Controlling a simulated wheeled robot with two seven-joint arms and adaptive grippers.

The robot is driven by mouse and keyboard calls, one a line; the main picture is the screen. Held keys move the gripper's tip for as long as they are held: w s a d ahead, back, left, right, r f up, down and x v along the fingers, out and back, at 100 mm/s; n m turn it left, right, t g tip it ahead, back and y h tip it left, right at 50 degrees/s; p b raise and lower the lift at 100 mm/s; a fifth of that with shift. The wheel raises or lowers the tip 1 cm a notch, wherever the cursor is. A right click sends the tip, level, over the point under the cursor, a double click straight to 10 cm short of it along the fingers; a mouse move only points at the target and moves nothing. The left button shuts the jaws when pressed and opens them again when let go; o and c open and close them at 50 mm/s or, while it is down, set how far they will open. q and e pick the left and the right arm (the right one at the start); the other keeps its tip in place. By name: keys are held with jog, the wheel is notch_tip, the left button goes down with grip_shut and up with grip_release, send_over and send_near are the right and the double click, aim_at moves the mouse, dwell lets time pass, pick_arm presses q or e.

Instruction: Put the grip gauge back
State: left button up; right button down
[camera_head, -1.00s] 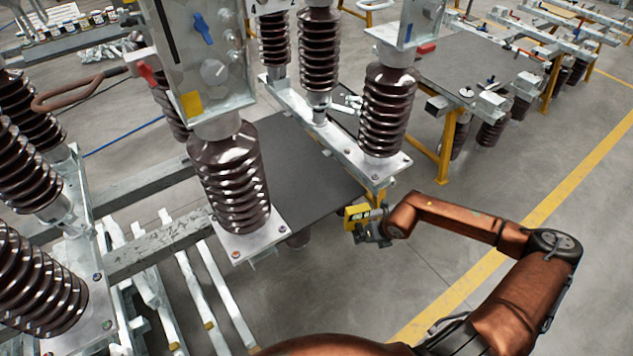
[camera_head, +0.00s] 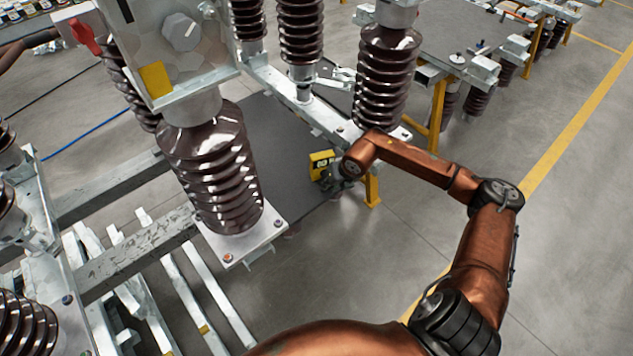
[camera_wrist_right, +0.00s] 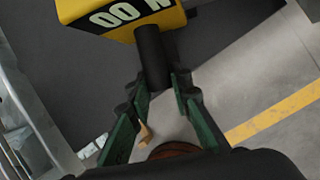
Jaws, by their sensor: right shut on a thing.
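The grip gauge (camera_head: 320,163) is a yellow block with a dark display. In the right wrist view the yellow block (camera_wrist_right: 118,13) has white characters on its side and a black round stem (camera_wrist_right: 152,58). My right gripper (camera_head: 335,178) is shut on the gauge by this stem, with a green-padded finger on each side. In the head view the gauge is over or beside the right edge of the dark grey table top (camera_head: 300,190); I cannot tell its height above it. My left gripper is not in view.
A brown ribbed insulator (camera_head: 215,170) on a metal foot stands left of the gauge. Another insulator (camera_head: 388,75) stands close behind my right forearm. A steel rail (camera_head: 290,92) runs between the posts. A second dark table (camera_head: 465,45) stands at the back right. Open floor (camera_head: 570,240) lies at the right.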

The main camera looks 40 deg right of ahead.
aim_at(319, 181)
jog(key=shift+w, duration=0.8)
jog(key=shift+w+b, duration=0.4)
jog(key=shift+b, duration=0.1)
jog(key=w, duration=0.1)
jog(key=w+b, duration=0.1)
jog(key=w+f+b, duration=0.1)
jog(key=shift+w+a, duration=0.1)
jog(key=shift+a, duration=0.15)
jog(key=shift+f+b, duration=0.3)
jog(key=shift+b, duration=0.05)
jog(key=shift+r, duration=0.2)
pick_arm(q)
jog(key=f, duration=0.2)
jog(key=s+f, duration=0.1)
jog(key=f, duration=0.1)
